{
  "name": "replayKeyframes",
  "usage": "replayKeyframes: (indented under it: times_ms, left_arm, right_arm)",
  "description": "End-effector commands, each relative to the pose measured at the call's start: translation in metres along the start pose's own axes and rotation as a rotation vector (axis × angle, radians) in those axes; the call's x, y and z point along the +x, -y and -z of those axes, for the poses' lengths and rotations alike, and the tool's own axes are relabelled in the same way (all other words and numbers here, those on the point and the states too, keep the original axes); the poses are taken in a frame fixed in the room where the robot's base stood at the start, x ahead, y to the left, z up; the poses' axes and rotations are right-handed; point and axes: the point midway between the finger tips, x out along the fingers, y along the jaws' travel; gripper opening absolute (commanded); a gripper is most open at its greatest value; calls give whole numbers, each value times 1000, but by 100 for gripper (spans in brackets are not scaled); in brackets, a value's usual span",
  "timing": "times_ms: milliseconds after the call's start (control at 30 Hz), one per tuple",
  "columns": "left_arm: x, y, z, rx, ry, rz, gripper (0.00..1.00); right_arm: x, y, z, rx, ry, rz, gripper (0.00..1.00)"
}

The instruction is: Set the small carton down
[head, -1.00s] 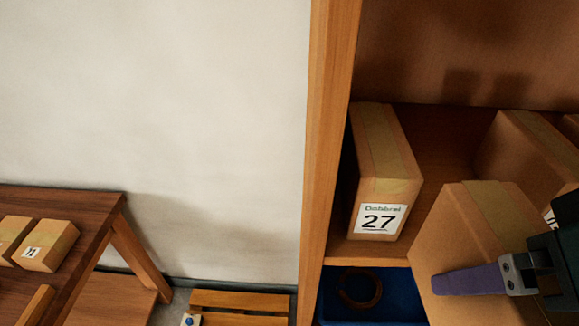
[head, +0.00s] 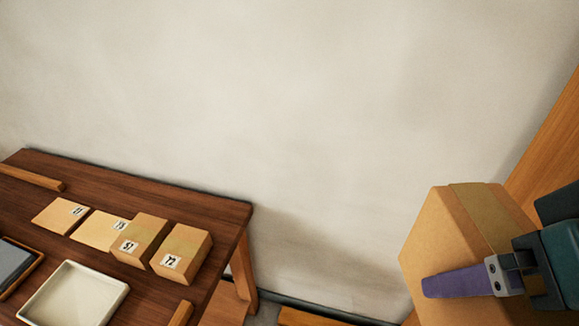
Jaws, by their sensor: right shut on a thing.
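My right gripper (head: 470,281) is shut on a small carton (head: 428,248) at the lower right of the head view. A dark wooden table (head: 190,201) stands at the left, apart from the held carton. My left gripper is not in view.
Several labelled cartons stand in a row on the table, among them one marked 72 (head: 183,251) and one marked 51 (head: 139,240). A white tray (head: 112,302) and a wood-rimmed tray (head: 22,288) lie nearer. A wooden shelf side (head: 548,150) rises at the right.

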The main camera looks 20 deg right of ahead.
Motion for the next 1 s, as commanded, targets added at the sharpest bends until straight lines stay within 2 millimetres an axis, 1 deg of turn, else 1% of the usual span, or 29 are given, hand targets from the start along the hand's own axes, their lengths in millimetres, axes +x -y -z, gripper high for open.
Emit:
replayKeyframes:
  times_ms: [67,267,367,567,600,1000]
  left_arm:
    - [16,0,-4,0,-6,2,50]
    - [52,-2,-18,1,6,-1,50]
    - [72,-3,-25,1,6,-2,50]
    - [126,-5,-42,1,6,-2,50]
    - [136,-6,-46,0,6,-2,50]
    - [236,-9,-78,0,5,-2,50]
  right_arm:
    - [18,0,-5,6,-1,-2,12]
    - [58,-1,-12,27,-1,-11,12]
    - [83,-2,-16,39,-2,-15,12]
    - [145,-3,-28,67,-2,-26,12]
    - [157,-4,-30,74,-1,-29,12]
    - [275,-7,-53,129,-1,-51,12]
